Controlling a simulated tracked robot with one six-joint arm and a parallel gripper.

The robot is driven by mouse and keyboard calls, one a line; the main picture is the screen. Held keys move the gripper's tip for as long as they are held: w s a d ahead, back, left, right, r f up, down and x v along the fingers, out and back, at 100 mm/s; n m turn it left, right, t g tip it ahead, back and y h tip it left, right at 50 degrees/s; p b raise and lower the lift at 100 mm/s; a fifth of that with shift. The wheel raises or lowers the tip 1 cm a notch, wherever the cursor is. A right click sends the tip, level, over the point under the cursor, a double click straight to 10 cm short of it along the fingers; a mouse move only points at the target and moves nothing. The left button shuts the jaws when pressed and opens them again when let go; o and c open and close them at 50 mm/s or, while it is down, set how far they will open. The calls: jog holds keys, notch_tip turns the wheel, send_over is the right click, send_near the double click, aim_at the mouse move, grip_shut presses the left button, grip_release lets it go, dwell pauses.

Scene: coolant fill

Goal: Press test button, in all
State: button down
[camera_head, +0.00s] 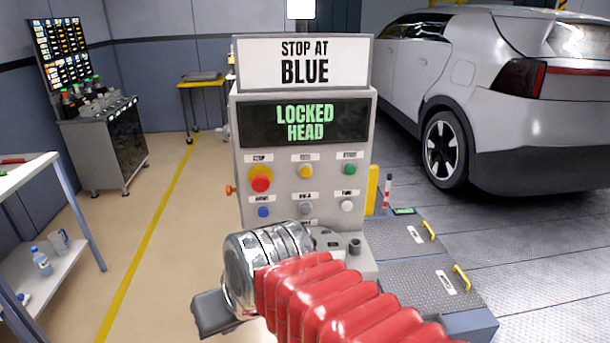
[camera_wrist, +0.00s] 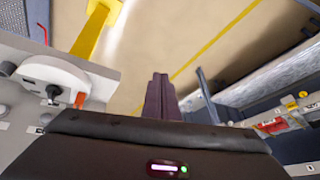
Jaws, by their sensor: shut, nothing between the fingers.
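A grey control panel (camera_head: 242,140) stands in the middle of the head view. Its sign (camera_head: 305,63) reads "STOP AT BLUE" and its display (camera_head: 304,123) reads "LOCKED HEAD" in green. The upper row has a red button (camera_head: 260,182) on a yellow base, a yellow button (camera_head: 306,171) and a green button (camera_head: 349,170). Below are a blue button (camera_head: 263,212), a grey control (camera_head: 306,208) and a white button (camera_head: 347,206). Their small labels are too blurred to read surely. My gripper (camera_wrist: 160,78) is shut and empty, low in front of the panel and apart from the buttons.
A silver car (camera_head: 450,90) stands at right, with dark ramp plates (camera_head: 425,275) beside the panel. A white shelf table (camera_head: 40,175) is at left, a cabinet (camera_head: 105,150) behind it. An orange lever (camera_wrist: 80,99) shows in the wrist view. The floor at left is open.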

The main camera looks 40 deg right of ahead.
aim_at(306, 172)
jog(key=w+d+r+m+t+y, duration=0.1)
jog(key=w+d+r+m+t, duration=0.1)
jog(key=w+d+m, duration=0.5)
jog(key=w+d+r+m+t, duration=0.25)
jog(key=w+d+m, duration=0.35)
jog(key=d, duration=0.3)
jog(key=s+d+r+m+t, duration=0.1)
jog(key=d+m, duration=0.2)
jog(key=d, duration=0.3)
jog(key=s+d+r+m+t, duration=0.1)
jog(key=s+d+m+t, duration=0.1)
jog(key=d, duration=0.5)
jog(key=shift+s+r+m, duration=0.25)
jog(key=shift+m, duration=0.15)
jog(key=shift+w, duration=0.1)
jog(key=w+d, duration=0.1)
jog(key=w, duration=0.1)
jog(key=w+d, duration=0.3)
jog(key=w, duration=0.2)
jog(key=shift+d, duration=0.4)
